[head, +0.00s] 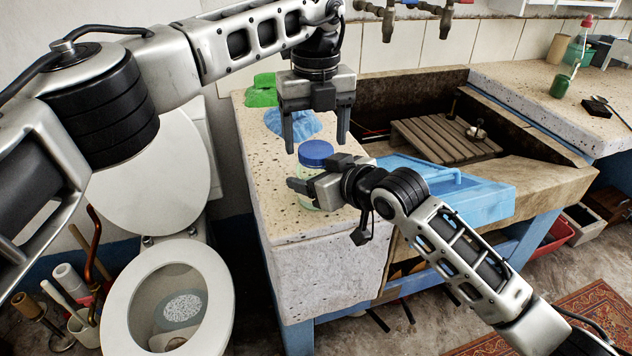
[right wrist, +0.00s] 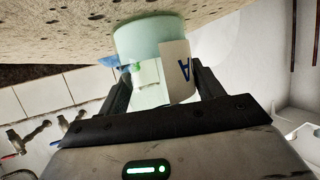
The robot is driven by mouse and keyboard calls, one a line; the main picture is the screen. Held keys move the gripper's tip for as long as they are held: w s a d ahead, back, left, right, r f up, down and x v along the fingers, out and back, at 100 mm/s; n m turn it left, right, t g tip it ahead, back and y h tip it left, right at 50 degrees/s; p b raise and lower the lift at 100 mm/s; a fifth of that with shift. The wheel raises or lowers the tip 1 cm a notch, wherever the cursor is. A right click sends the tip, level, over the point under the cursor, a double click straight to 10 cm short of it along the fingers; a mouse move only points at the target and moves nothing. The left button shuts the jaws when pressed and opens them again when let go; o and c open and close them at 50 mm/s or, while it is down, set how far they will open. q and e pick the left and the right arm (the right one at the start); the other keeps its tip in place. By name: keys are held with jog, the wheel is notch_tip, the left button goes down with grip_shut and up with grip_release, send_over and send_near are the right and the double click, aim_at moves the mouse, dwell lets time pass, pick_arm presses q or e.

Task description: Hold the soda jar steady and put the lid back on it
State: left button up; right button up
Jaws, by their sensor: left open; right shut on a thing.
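The soda jar (head: 308,172) is pale green and stands upright on the speckled stone counter. In the right wrist view the jar (right wrist: 146,45) appears upside down, with a white label bearing a blue "A". The blue lid (head: 316,150) sits on top of the jar; I cannot tell whether it is fully seated. My right gripper (head: 318,178) is shut on the jar's side; its fingers (right wrist: 163,80) flank the jar in the right wrist view. My left gripper (head: 315,146) points down, open, its fingers on either side above the lid, apart from it.
A green cloth or sponge (head: 262,92) and a blue cloth (head: 290,124) lie behind the jar on the counter (head: 290,222). A blue tub (head: 468,196) is right of my right gripper. The trough holds a slatted wooden board (head: 440,140). A toilet (head: 170,295) stands left.

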pick_arm(q)
jog(key=shift+f, duration=0.75)
jog(key=c, duration=1)
jog(key=m, duration=0.3)
jog(key=o, duration=1.1)
jog(key=shift+c, duration=0.2)
